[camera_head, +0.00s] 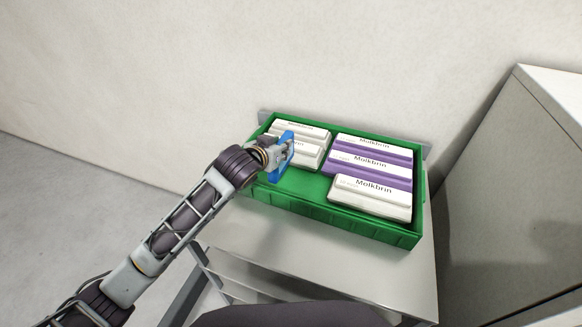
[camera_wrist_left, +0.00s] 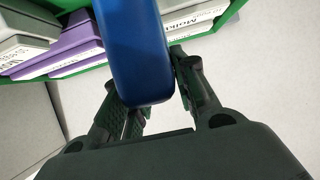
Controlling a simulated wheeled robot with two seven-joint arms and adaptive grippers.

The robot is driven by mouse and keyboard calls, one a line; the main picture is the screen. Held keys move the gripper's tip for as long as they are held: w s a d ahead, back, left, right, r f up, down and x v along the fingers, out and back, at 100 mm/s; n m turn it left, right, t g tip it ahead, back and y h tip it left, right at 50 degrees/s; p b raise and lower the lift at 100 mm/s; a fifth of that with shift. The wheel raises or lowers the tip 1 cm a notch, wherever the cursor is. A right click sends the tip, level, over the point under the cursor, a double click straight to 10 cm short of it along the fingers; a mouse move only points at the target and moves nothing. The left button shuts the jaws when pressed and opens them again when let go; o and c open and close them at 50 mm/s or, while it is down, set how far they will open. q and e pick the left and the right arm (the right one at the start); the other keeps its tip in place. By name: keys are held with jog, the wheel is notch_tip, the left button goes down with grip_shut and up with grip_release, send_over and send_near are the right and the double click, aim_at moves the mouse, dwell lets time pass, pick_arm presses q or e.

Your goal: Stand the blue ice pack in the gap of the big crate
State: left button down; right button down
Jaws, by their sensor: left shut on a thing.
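The blue ice pack (camera_head: 283,157) is held by my left gripper (camera_head: 284,150) over the left side of the big green crate (camera_head: 345,218). In the left wrist view the ice pack (camera_wrist_left: 139,50) sits between the two dark fingers of the gripper (camera_wrist_left: 160,90), which are shut on it. The crate holds white and purple cartons, with bare green floor (camera_head: 298,187) at its front left. I cannot tell from these views how high the pack's lower edge is above the crate floor. My right gripper is in neither view.
White cartons (camera_head: 312,155) fill the crate's back left. Purple and white cartons (camera_head: 372,170) stand in a row on its right. The crate rests on a grey table (camera_head: 285,240) against the wall. A large pale cabinet (camera_head: 520,190) stands to the right.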

pick_arm(q)
jog(key=shift+f, duration=1.25)
jog(key=shift+f, duration=0.1)
jog(key=shift+f, duration=2.4)
jog(key=shift+f, duration=0.1)
jog(key=c, duration=1.1)
grip_release()
jog(key=shift+s, duration=0.1)
jog(key=shift+v, duration=5.95)
